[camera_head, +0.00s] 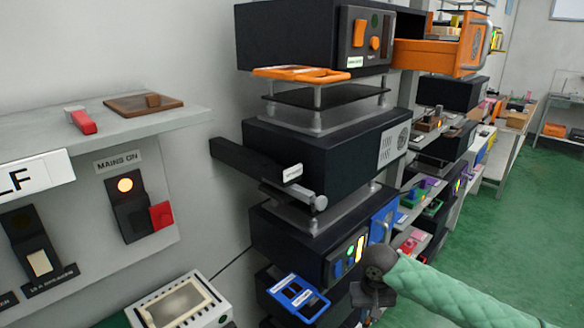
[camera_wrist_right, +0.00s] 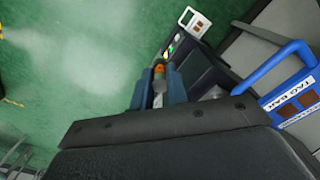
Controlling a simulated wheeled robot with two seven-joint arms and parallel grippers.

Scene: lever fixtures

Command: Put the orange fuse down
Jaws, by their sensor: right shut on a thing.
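In the right wrist view, the fuse (camera_wrist_right: 159,70) shows a small orange end between the two bluish fingertips of my right gripper (camera_wrist_right: 158,88). A pale part shows below the orange. The gripper is shut on it, over green floor and beside a dark unit. In the head view, my right gripper (camera_head: 372,294) is dark and hangs at the end of the green-sleeved arm, in front of the lower stacked units. The fuse cannot be made out there. My left gripper is not in view.
Stacked black units (camera_head: 320,150) stand in the middle, with an orange drawer (camera_head: 440,56) above. A blue handle frame (camera_head: 298,296) juts out low down. A grey panel shelf (camera_head: 150,122) holds a red-ended lever (camera_head: 82,121). Green floor (camera_head: 510,215) is open at right.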

